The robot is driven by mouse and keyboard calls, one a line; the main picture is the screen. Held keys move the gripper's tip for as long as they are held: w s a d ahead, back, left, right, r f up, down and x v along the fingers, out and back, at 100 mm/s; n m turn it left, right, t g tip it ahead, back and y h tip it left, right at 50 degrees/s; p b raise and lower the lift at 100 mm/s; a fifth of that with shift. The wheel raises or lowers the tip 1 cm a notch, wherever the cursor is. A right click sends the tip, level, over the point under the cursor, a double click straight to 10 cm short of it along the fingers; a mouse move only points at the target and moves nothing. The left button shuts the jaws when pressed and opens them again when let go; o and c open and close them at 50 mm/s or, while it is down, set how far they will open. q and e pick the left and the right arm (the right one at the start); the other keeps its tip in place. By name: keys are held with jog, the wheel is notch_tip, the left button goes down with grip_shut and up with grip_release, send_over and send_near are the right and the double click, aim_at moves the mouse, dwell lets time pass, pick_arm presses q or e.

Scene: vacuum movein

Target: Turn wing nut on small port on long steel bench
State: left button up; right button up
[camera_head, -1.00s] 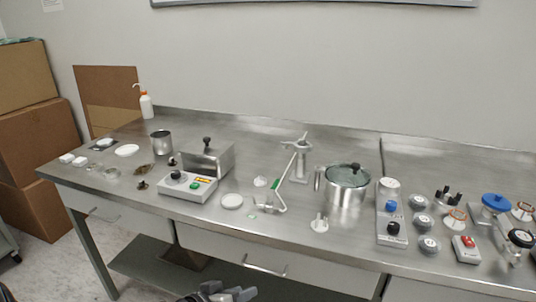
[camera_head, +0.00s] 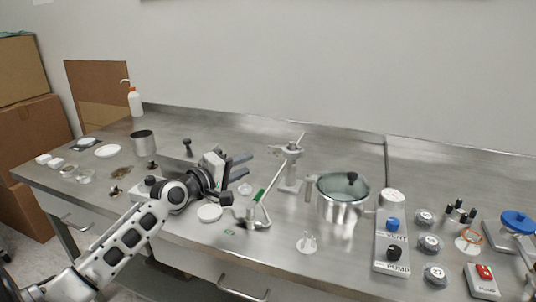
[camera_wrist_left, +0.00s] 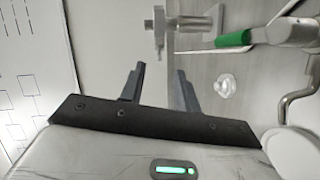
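A steel post fitting with a cross-bar on top (camera_head: 290,165) stands at mid bench. It may be the small port; I cannot make out a wing nut for certain. It also shows at the top of the left wrist view (camera_wrist_left: 168,25). A green-handled bent rod (camera_head: 260,195) stands beside it, and its green grip (camera_wrist_left: 232,40) shows in the wrist view. My left gripper (camera_head: 246,168) is over the bench, left of the post, with fingers apart and empty. Its two fingers (camera_wrist_left: 158,85) point toward the post, apart from it. My right gripper is out of view.
A steel pot with a glass lid (camera_head: 342,197) and a pump control box (camera_head: 392,245) stand right of the post. A white pronged piece (camera_head: 307,244) and a white disc (camera_head: 210,213) lie near the front. My left arm hides most of the metal box.

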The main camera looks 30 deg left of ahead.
aim_at(274, 153)
pick_arm(q)
jog(key=w+d, duration=0.1)
jog(key=w, duration=0.8)
jog(key=shift+w+d+f, duration=0.2)
jog(key=shift+f, duration=0.25)
grip_shut()
